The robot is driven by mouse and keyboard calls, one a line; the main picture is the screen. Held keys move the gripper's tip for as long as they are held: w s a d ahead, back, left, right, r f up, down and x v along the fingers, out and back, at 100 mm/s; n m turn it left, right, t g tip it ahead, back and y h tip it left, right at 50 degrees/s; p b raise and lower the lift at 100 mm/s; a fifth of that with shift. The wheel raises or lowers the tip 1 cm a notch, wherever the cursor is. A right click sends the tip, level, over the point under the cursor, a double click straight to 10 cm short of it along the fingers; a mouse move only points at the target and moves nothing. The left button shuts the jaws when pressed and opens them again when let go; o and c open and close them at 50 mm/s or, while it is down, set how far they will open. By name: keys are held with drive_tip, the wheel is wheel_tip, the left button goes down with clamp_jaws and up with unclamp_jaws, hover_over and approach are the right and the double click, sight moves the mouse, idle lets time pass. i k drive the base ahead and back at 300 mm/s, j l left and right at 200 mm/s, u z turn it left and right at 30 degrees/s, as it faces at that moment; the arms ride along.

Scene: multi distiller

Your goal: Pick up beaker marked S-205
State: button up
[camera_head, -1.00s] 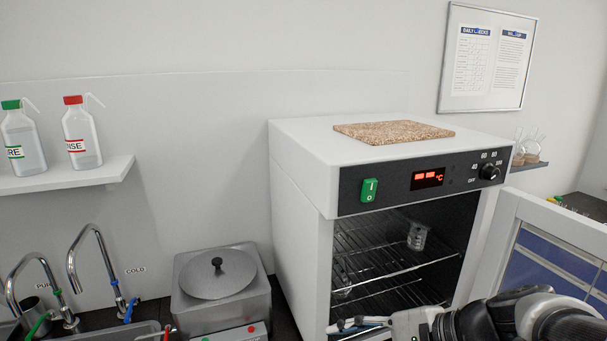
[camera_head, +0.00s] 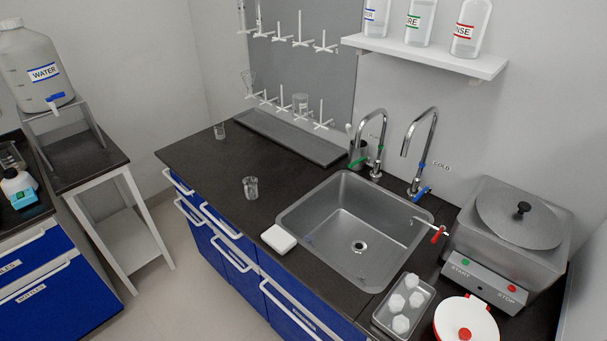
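A small glass beaker (camera_head: 250,188) stands upright on the dark counter, left of the sink. Another small glass vessel (camera_head: 219,131) stands farther back near the counter's left edge. A glass vessel (camera_head: 300,103) hangs on the drying rack on the wall, with another glass piece (camera_head: 248,84) at the rack's left end. No marking can be read on any of them, so I cannot tell which is S-205. My gripper is out of view.
The steel sink (camera_head: 350,232) has two taps behind it. A white block (camera_head: 278,239) lies by its left rim. A steel lidded bath (camera_head: 513,228), a tray (camera_head: 403,306) and a white round container (camera_head: 466,322) stand at right. A water carboy (camera_head: 38,70) stands left. Floor shows at lower left.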

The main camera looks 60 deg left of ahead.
sight(250, 183)
drive_tip(key=u, duration=2.6)
drive_tip(key=i+j+z, duration=0.1)
drive_tip(key=z, duration=0.35)
drive_tip(key=i+j+z, duration=0.2)
drive_tip(key=z, duration=0.25)
drive_tip(key=i+j, duration=0.15)
drive_tip(key=j, duration=0.2)
drive_tip(key=i+j+z, duration=0.15)
drive_tip(key=j, duration=0.2)
drive_tip(key=i+j, duration=0.2)
drive_tip(key=j, duration=0.15)
drive_tip(key=i+j+z, duration=0.1)
drive_tip(key=j, duration=0.25)
drive_tip(key=i+j, duration=0.2)
drive_tip(key=j, duration=0.2)
drive_tip(key=i+j+z, duration=0.15)
drive_tip(key=j, duration=0.2)
drive_tip(key=i+j, duration=0.1)
drive_tip(key=j, duration=0.3)
drive_tip(key=z, duration=0.05)
